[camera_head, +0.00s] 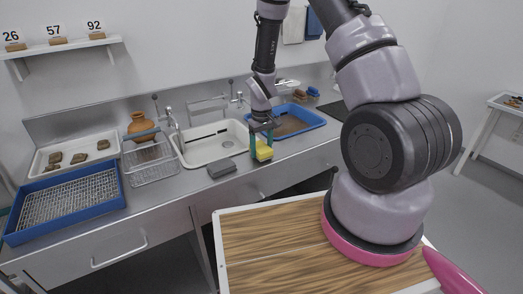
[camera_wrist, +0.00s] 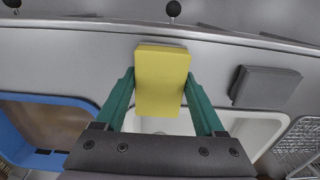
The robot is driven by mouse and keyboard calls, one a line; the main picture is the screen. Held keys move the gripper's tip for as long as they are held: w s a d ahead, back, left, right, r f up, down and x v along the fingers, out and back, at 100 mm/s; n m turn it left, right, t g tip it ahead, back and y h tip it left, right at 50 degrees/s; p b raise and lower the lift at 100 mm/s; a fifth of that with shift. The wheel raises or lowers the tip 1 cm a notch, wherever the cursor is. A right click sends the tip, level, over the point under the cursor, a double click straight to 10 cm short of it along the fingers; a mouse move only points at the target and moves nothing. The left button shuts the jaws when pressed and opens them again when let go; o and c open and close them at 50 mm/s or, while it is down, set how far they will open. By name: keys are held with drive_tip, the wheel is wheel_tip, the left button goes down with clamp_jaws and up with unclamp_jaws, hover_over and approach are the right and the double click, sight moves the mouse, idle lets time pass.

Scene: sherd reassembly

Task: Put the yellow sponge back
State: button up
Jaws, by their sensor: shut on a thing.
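The yellow sponge (camera_head: 264,151) is in my gripper (camera_head: 262,137), near the front edge of the counter and in front of the sink. In the wrist view the sponge (camera_wrist: 162,80) sits upright in the picture between the two green fingers (camera_wrist: 162,100), which press on its left and right sides. My gripper is shut on it. Whether the sponge touches the counter or hangs just above it, I cannot tell.
A dark grey block (camera_head: 222,168) lies on the counter left of the sponge. Behind are a white sink (camera_head: 190,161), a blue tub (camera_head: 317,123), and a wire basket (camera_head: 150,172). A blue tray (camera_head: 112,204) with a rack and a white sherd tray (camera_head: 40,160) stand at left.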

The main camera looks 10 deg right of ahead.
drive_tip(key=shift+f, duration=0.35)
drive_tip(key=o, duration=1.2)
drive_tip(key=shift+f, duration=0.1)
drive_tip(key=shift+c, duration=0.2)
wheel_tip(320, 180, up, 12)
wheel_tip(320, 180, up, 13)
drive_tip(key=m+t, duration=0.2)
hover_over(262, 147)
drive_tip(key=s+d, duration=0.2)
drive_tip(key=s+d+r+m+t+y, duration=0.2)
drive_tip(key=s+r+m+t, duration=0.3)
drive_tip(key=s+r, duration=1.4)
drive_tip(key=shift+s+d+r+m, duration=0.25)
drive_tip(key=shift+s+d+m, duration=0.15)
drive_tip(key=shift+s+d, duration=0.25)
